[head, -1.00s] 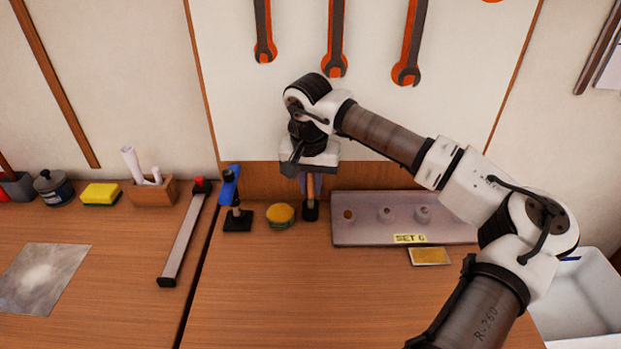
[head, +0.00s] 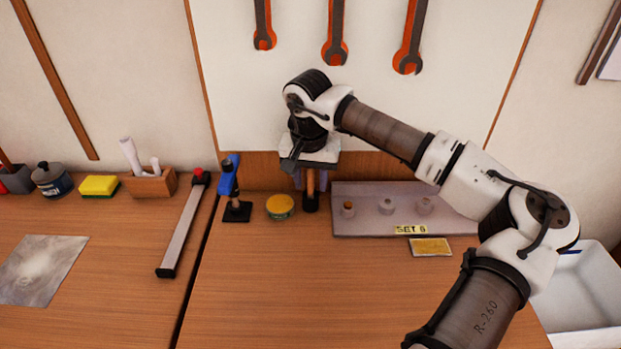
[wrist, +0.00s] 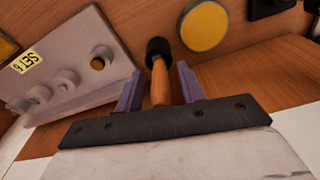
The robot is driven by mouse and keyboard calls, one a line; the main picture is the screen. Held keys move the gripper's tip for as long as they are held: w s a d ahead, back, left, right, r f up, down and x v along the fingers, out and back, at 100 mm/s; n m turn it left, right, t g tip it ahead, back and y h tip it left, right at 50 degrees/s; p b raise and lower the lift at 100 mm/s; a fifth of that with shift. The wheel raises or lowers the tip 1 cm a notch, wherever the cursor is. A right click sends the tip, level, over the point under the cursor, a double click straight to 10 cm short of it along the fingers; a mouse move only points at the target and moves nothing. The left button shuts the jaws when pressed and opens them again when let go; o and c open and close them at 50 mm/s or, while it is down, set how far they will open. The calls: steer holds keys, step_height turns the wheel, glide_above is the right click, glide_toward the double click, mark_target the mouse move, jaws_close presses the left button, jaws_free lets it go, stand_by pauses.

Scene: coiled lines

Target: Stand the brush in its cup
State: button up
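The brush (head: 310,183) stands upright near the back of the bench, its wooden handle up. Its lower end is in or on a small black round piece (head: 310,203), which looks like its cup; the bristles are hidden. In the wrist view the wooden handle (wrist: 160,82) rises from the black piece (wrist: 157,50). My gripper (head: 310,182) is above and around the handle. Its two purple fingers (wrist: 160,88) stand on either side of the handle, with a visible gap at each side, so it is open.
A yellow-topped round tin (head: 280,206) and a blue tool on a black base (head: 237,211) stand to the left. A grey rack labelled SET 6 (head: 450,229) is close on the right. A small yellow-faced plate (head: 430,247) lies before it. The front bench is clear.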

steer(key=shift+r+p, duration=0.7)
steer(key=shift+r, duration=0.2)
step_height(320, 180, up, 11)
steer(key=s+b, duration=0.1)
steer(key=b, duration=0.1)
steer(key=shift+s+r, duration=0.15)
steer(key=shift+s, duration=0.05)
steer(key=shift+a, duration=0.1)
